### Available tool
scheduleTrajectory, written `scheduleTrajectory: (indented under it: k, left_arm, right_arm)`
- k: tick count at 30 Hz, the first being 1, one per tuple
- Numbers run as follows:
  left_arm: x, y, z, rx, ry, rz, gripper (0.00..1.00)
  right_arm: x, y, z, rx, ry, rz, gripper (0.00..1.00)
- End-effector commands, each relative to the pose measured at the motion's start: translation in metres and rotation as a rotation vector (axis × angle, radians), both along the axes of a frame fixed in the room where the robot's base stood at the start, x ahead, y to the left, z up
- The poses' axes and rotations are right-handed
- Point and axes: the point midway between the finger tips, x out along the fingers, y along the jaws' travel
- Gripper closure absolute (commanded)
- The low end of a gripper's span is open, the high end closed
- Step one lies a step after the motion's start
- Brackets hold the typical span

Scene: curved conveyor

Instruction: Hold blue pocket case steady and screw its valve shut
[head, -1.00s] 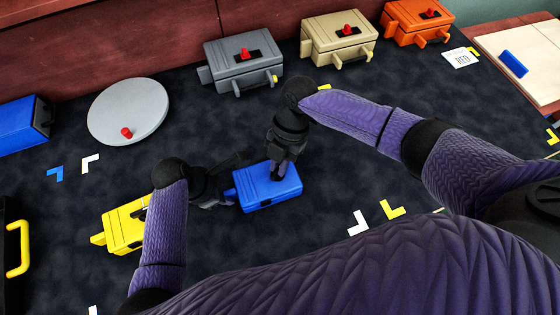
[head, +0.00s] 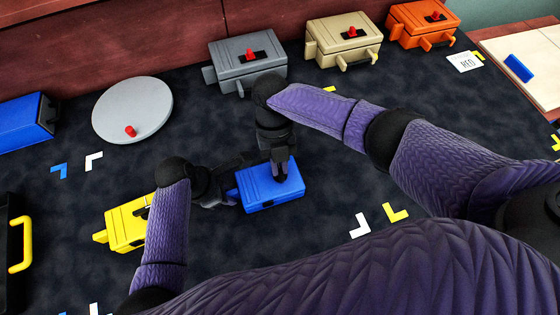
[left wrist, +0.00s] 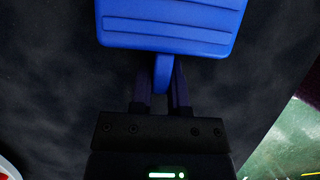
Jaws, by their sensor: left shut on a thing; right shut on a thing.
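The blue pocket case (head: 256,187) lies flat on the dark mat, and its ribbed face fills the top of the left wrist view (left wrist: 170,22). My left gripper (head: 231,199) is at the case's left end. In the left wrist view my left gripper (left wrist: 163,82) is shut on the narrow blue tab (left wrist: 162,68) sticking out of the case. My right gripper (head: 280,174) points down on the case's top and is shut. The valve is hidden between or beneath its fingers, so its angle and seating cannot be seen.
A yellow case (head: 124,232) lies close behind my left forearm. A grey disc (head: 132,112) with a red knob lies at upper left. Grey (head: 228,72), tan (head: 330,48) and orange (head: 408,32) cases with red valves line the back.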

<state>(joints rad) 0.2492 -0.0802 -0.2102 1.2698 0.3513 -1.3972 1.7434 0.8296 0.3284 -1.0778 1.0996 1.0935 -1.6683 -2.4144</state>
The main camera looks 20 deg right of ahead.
Motion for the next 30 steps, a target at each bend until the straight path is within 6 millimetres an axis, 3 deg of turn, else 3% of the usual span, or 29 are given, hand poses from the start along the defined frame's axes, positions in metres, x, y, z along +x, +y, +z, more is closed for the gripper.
scheduleTrajectory:
  k: [24, 25, 29, 30]
  left_arm:
    - [0.0, 0.0001, 0.0001, 0.0, 0.0, 0.0, 1.0]
    - [0.0, 0.0001, 0.0001, 0.0, 0.0, 0.0, 1.0]
    - [0.0, 0.0, 0.0001, 0.0, 0.0, 0.0, 1.0]
    - [0.0, 0.0, 0.0001, 0.0, 0.0, 0.0, 1.0]
  right_arm:
    - [0.0001, 0.0006, 0.0001, 0.0, 0.0, 0.102, 1.0]
    - [0.0002, 0.0006, 0.0001, 0.0, 0.0, 0.102, 0.8]
    - [0.0001, 0.0006, 0.0001, 0.0, 0.0, 0.102, 0.53]
    - [0.0001, 0.0006, 0.0, 0.0, 0.0, 0.101, 0.5]
